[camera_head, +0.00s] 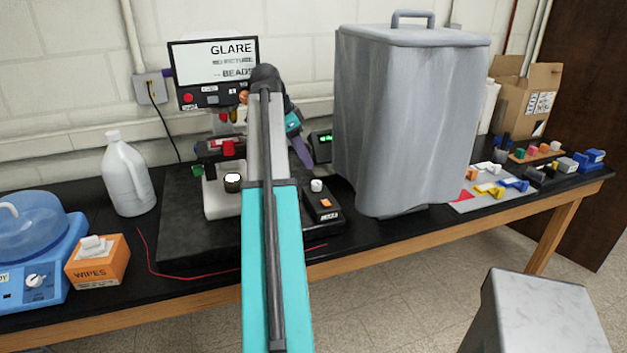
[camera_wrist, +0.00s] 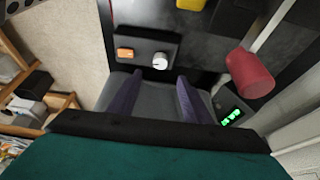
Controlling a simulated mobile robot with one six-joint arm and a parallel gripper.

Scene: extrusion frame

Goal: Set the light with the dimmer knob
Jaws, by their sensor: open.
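The dimmer box (camera_head: 328,214) is a small dark box with a white round knob (camera_head: 316,185) and an orange switch (camera_head: 325,203). It stands right of a microscope-like stand (camera_head: 217,203) with a bright round light spot (camera_head: 233,179). In the wrist view the knob (camera_wrist: 160,61) shows just beyond the purple fingertips, roughly in line with the gap between them, and the orange switch (camera_wrist: 124,53) is to its left. My gripper (camera_wrist: 159,82) is open and empty, apart from the knob. In the head view my gripper (camera_head: 305,160) is above and behind the box, partly hidden by my arm.
A monitor (camera_head: 214,62) reads "GLARE" and "BEADS", its other lines blurred. A small green-lit display (camera_head: 325,138) stands behind my gripper. A tall grey bin (camera_head: 405,130) stands close on the right. A red cylinder (camera_wrist: 250,73) is right of the fingers. A red wire (camera_head: 180,276) lies in front.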

